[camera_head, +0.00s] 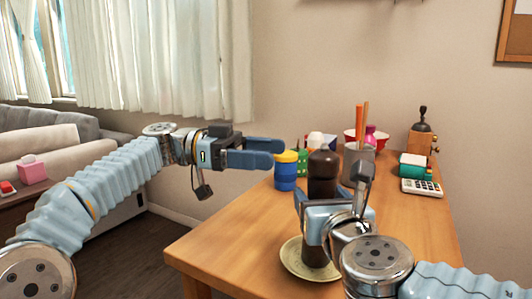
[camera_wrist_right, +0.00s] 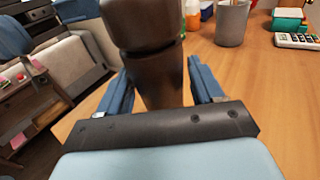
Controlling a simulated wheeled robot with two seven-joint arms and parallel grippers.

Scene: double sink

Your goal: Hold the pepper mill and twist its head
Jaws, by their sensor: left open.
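The dark brown pepper mill (camera_head: 323,172) is upright near the front of the wooden table, with its lower end over a pale plate (camera_head: 293,262). I cannot tell if it touches the plate. My right gripper (camera_head: 318,205) has its fingers around the mill's body, hiding its middle.
A blue jar with a yellow lid (camera_head: 286,170) stands just left of the mill. A grey cup with sticks (camera_head: 357,160), a calculator (camera_head: 421,187), teal and red items (camera_head: 414,166) and a hand grinder (camera_head: 422,135) stand behind. The table's left front (camera_head: 225,240) is clear.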

